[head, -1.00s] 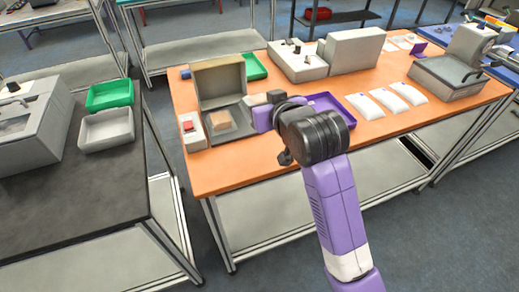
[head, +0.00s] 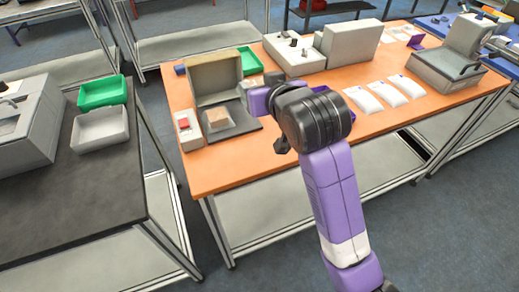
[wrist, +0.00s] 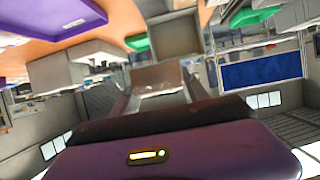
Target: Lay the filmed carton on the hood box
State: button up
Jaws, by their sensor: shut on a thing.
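My gripper (wrist: 155,92) is shut on a shiny, film-covered brown carton (wrist: 157,75), which shows between the dark fingers in the wrist view. In the head view my arm covers most of the gripper, and only small pale parts show at its end. The grey hood box (head: 213,78) stands open at the left of the orange table, its lid raised. A brown block (head: 217,117) rests on its base, in front of the lid. My gripper is to the right of the hood box and appears above the table. The wrist view is upside down and shows the open lid (wrist: 176,38) beyond the carton.
A control box with a red button (head: 188,130) stands left of the hood box. A green tray (head: 250,62) lies behind it. A grey machine (head: 350,45) stands at the back. White pouches (head: 385,92) lie to the right. The orange front edge (head: 260,165) is clear.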

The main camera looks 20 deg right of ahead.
aim_at(260, 151)
notch_tip(260, 151, down, 20)
jog(key=shift+r+p, duration=0.2)
jog(key=shift+p, duration=0.1)
jog(key=shift+f, duration=0.2)
dwell(0.3)
jog(key=o, duration=1.4)
jog(key=shift+o, duration=0.2)
jog(key=shift+s+b, duration=0.15)
jog(key=shift+b, duration=0.25)
jog(key=b+v, duration=0.1)
jog(key=v, duration=0.6)
jog(key=shift+s+r, duration=0.15)
jog(key=shift+s, duration=0.15)
